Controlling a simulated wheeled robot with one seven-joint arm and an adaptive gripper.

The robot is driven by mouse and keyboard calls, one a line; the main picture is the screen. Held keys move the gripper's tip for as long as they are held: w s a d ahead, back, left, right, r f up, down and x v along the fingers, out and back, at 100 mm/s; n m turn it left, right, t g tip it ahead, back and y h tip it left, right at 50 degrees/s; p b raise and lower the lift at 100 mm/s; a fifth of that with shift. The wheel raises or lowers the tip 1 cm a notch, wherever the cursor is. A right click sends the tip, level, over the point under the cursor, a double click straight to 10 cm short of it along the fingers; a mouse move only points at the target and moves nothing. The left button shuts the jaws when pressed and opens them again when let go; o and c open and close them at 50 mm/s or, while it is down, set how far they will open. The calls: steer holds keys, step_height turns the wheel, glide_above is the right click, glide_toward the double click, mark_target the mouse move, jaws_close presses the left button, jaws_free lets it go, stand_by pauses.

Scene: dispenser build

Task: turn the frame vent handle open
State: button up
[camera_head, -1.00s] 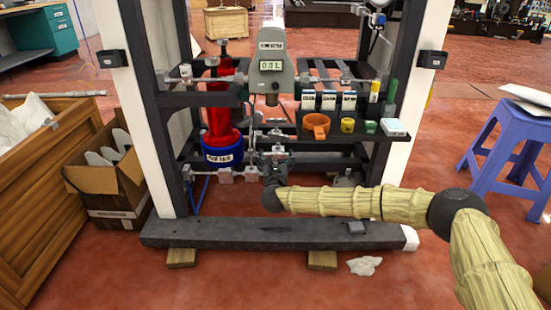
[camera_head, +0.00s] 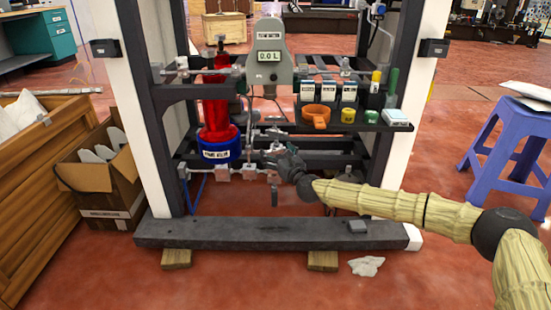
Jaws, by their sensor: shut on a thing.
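The dispenser frame (camera_head: 140,120) stands upright ahead of me, with metal pipes and valves low in its middle. My gripper (camera_head: 272,158) reaches in from the right at the low pipework, below the grey meter (camera_head: 270,57) that reads 0.0 L. It is shut on a small part there, which appears to be the vent handle; the jaws mostly hide it, so its exact angle cannot be told. A red cylinder with a blue base (camera_head: 218,150) stands left of the pipework.
A shelf (camera_head: 355,127) with an orange ring, cups and bottles is above right of my gripper. A dark beam (camera_head: 240,232) crosses the front on wooden blocks. A purple stool (camera_head: 510,140) stands right, a cardboard box (camera_head: 110,185) and wooden crate (camera_head: 40,150) left.

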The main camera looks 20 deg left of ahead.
steer(key=shift+w+d+f+n+g+y, duration=0.1)
steer(key=shift+d+f+n+g+y, duration=0.05)
steer(key=shift+n+g+y, duration=0.4)
steer(key=shift+w+d+f+n+g+y, duration=0.1)
steer(key=shift+n+g+y, duration=0.35)
steer(key=shift+g+y, duration=0.15)
steer(key=shift+w+d+r+n+g+y+p, duration=0.2)
steer(key=shift+n+g+y, duration=0.3)
steer(key=shift+n+g, duration=0.5)
steer(key=shift+w+a+n+g+y+p, duration=0.2)
steer(key=shift+n+g+y, duration=0.4)
steer(key=shift+g, duration=0.7)
steer(key=shift+w+d+r+n+g+y+p, duration=0.1)
steer(key=shift+d+n+g+y+p, duration=0.25)
steer(key=shift+n+g, duration=0.65)
steer(key=shift+w+a+f+n+g+y+b, duration=0.2)
steer(key=shift+n+g, duration=0.5)
steer(key=shift+g, duration=0.65)
steer(key=shift+w+d+r+n+g+y+b, duration=0.1)
steer(key=shift+n+g+b, duration=0.2)
steer(key=shift+n+g, duration=0.7)
steer(key=shift+a+g, duration=0.1)
steer(key=shift+g, duration=0.3)
steer(key=shift+w+a+n+g+h+b, duration=0.15)
steer(key=shift+n+g+b, duration=0.35)
steer(key=shift+g, duration=0.5)
steer(key=shift+s+n+g+h+b, duration=0.1)
steer(key=shift+n+g+h+b, duration=0.2)
steer(key=shift+n+g, duration=0.5)
